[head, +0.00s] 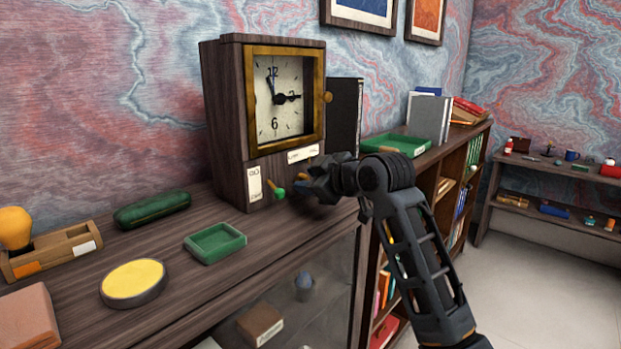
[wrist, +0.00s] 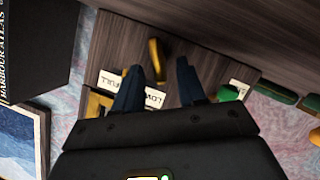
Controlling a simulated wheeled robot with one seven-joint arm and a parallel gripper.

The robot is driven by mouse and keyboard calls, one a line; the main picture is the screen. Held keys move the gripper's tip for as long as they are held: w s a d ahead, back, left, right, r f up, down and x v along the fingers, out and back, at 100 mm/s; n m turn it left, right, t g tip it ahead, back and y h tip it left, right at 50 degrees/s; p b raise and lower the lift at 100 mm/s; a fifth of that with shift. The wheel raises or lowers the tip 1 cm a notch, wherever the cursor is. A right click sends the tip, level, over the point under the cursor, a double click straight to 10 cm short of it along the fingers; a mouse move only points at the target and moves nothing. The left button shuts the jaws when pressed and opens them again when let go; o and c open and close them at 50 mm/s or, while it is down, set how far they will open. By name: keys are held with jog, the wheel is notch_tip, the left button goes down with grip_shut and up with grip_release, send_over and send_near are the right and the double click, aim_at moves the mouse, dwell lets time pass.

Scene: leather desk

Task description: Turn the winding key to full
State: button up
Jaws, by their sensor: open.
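A dark wooden clock (head: 227,110) with a brass-framed dial stands on the desk in the head view. My gripper (head: 303,188) is at its lower front, right of a green knob (head: 280,193). A small part of the brass winding key (head: 302,176) shows behind my gripper. In the wrist view the brass key (wrist: 156,60) stands out from the wooden front, in line with the gap between the open fingers of my gripper (wrist: 159,68). I cannot tell whether they touch it. A white label (wrist: 154,95) reading LOW is partly hidden by my fingers. The green knob (wrist: 229,93) is beside them.
On the desk are a green tray (head: 215,243), a green case (head: 152,208), a yellow-topped round tin (head: 133,282) and a wooden holder (head: 52,250) with an orange bulb-shaped object. A dark book or binder (head: 345,115) stands right of the clock. Shelves (head: 440,190) extend right.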

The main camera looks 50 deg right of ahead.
grip_shut()
dwell(0.4)
jog(key=shift+r+p, duration=0.15)
jog(key=shift+p, duration=0.2)
jog(key=shift+d+m+p, duration=0.1)
jog(key=shift+m+p, duration=0.2)
jog(key=shift+m, duration=0.1)
jog(key=m+y+p, duration=0.2)
jog(key=shift+d+r+p, duration=0.2)
jog(key=shift+d+p, duration=0.05)
jog(key=shift+p, duration=0.05)
jog(key=m+y+p, duration=0.1)
jog(key=m, duration=0.1)
jog(key=d+m+y, duration=0.1)
jog(key=shift+f+m+y+p, duration=0.2)
jog(key=shift+m+y+p, duration=0.2)
jog(key=m, duration=0.1)
jog(key=m+y, duration=0.1)
jog(key=m, duration=0.1)
jog(key=shift+d+f+y, duration=0.25)
jog(key=shift+d+y, duration=0.1)
jog(key=shift+y, duration=0.05)
jog(key=shift+d+f+m+t+y, duration=0.15)
jog(key=shift+m+y, duration=0.2)
jog(key=shift+m, duration=0.2)
jog(key=shift+f+m+t+y, duration=0.15)
jog(key=shift+m+y, duration=0.2)
jog(key=shift+m, duration=0.2)
